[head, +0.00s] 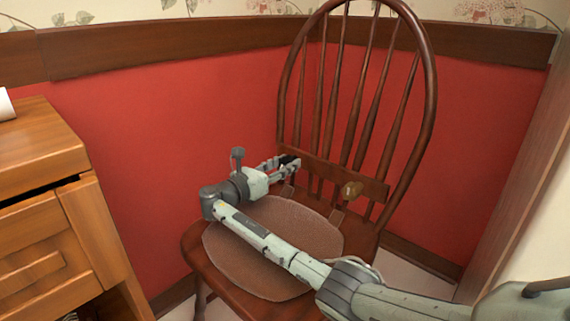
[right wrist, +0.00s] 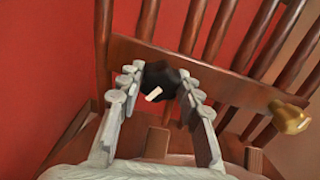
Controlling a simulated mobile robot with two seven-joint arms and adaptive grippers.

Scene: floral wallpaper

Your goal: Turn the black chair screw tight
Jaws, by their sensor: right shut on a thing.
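The wooden chair (head: 376,205) has a spindle back with a low wooden crosspiece. The black screw (head: 289,159) sits at the left part of that crosspiece; in the right wrist view it is a dark knob (right wrist: 158,76) with a small white mark. My right gripper (head: 287,166) reaches over the seat to the crosspiece. It is shut on the black screw, with one finger on each side of it in the right wrist view (right wrist: 161,84). My left gripper is not in view.
A brass-coloured knob (head: 352,190) sticks out of the crosspiece to the right of my right gripper, also in the right wrist view (right wrist: 289,118). A brown cushion (head: 316,232) lies on the seat. A wooden drawer cabinet (head: 46,228) stands at the left, and a red wall (head: 165,150) is behind.

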